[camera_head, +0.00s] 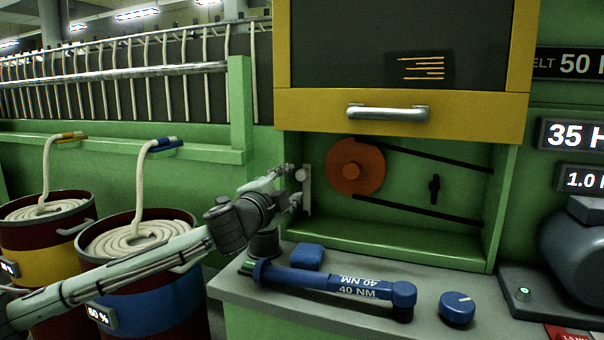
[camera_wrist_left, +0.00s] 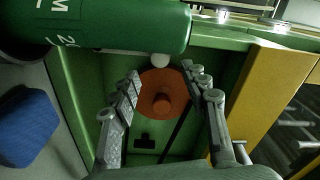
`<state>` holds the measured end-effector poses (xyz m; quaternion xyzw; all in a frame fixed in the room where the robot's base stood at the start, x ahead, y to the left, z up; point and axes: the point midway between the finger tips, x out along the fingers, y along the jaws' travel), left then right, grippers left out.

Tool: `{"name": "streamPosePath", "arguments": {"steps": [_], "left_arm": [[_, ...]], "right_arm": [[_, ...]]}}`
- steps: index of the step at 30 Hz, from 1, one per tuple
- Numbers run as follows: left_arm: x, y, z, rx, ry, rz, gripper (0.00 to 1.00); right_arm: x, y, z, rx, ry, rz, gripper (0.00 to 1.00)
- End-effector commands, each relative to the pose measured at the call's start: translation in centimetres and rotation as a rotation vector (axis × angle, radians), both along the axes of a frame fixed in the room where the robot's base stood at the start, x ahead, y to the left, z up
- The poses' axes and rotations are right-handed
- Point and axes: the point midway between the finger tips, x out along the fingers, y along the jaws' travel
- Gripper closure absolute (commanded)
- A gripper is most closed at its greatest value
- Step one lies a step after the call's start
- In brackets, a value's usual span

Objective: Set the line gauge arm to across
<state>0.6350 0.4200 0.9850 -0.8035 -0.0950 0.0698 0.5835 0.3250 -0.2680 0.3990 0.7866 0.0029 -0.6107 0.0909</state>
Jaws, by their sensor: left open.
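A pale upright lever (camera_head: 307,192) with a round knob (camera_head: 301,174) stands at the left side of the open green housing; I take it to be the line gauge arm, though no label shows. In the head view it looks vertical. My left gripper (camera_head: 291,184) is open beside it, with its fingers pointing at it. In the left wrist view the white knob (camera_wrist_left: 160,60) shows between and just beyond the open fingertips (camera_wrist_left: 164,76). I cannot tell whether they touch it. The lever's bar is mostly hidden there. My right gripper is not in view.
Inside the housing are an orange pulley (camera_head: 355,166) and dark belts (camera_head: 425,155). A yellow-framed door (camera_head: 455,112) hangs above. A blue torque wrench (camera_head: 335,283) and blue knob (camera_head: 457,308) are on the counter. A green cylinder (camera_wrist_left: 120,25) crosses the wrist view close by.

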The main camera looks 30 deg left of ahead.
Motion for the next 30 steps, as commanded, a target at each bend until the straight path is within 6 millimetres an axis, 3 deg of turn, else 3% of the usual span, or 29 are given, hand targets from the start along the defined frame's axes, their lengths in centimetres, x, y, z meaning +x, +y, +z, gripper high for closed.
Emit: {"name": "streamPosePath", "arguments": {"steps": [15, 25, 30], "left_arm": [[6.7, 1.6, 0.2, -0.001, -0.002, 0.001, 0.55], [7.2, 1.7, 0.0, 0.000, 0.000, -0.001, 0.55], [7.2, 1.7, 0.0, 0.001, 0.000, 0.000, 0.73]], "right_arm": [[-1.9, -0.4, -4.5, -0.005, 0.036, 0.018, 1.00], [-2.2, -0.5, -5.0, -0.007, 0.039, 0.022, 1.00], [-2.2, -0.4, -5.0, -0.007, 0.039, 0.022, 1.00]]}}
